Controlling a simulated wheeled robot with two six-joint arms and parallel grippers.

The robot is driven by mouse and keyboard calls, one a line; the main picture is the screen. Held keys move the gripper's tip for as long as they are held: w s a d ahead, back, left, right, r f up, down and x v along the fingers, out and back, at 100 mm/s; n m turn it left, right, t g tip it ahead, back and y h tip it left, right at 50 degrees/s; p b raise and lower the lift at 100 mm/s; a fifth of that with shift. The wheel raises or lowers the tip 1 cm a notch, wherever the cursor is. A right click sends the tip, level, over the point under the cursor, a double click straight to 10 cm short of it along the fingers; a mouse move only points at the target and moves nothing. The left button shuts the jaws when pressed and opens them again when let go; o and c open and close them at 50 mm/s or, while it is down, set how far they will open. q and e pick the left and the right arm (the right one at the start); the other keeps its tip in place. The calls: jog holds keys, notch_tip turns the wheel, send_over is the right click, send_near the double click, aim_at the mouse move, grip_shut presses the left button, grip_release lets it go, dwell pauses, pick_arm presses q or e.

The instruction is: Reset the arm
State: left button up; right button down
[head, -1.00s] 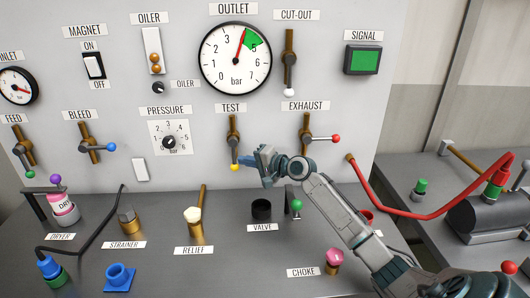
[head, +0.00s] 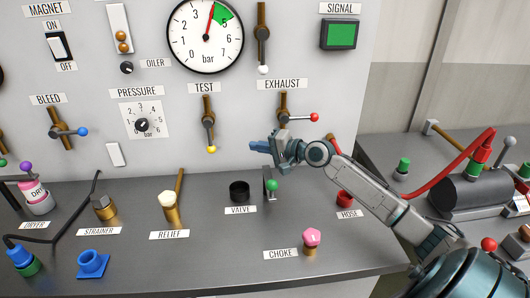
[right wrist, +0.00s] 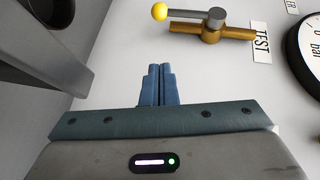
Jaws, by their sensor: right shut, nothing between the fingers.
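My right gripper (head: 256,146) is shut and empty, in front of the panel, below and between the TEST and EXHAUST labels. Its blue fingers (right wrist: 158,85) are pressed together in the right wrist view. The TEST cock (head: 208,122) has a yellow-tipped handle pointing down; it also shows in the right wrist view (right wrist: 212,25), apart from the fingers. The EXHAUST cock (head: 284,112) has a red-tipped handle pointing right, above my gripper. My right arm comes in from the lower right. My left gripper is not in view.
The outlet gauge (head: 206,32) and green signal lamp (head: 339,34) are on the panel. The black valve seat (head: 239,191), green-knobbed lever (head: 271,185), pink-topped choke (head: 311,240) and relief valve (head: 170,207) stand on the bench below. A red hose (head: 450,180) lies at right.

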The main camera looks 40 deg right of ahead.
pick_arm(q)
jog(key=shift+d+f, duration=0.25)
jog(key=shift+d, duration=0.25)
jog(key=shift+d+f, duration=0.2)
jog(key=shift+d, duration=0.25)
pick_arm(e)
jog(key=shift+v, duration=0.95)
jog(key=shift+s+f, duration=0.1)
jog(key=shift+f, duration=0.05)
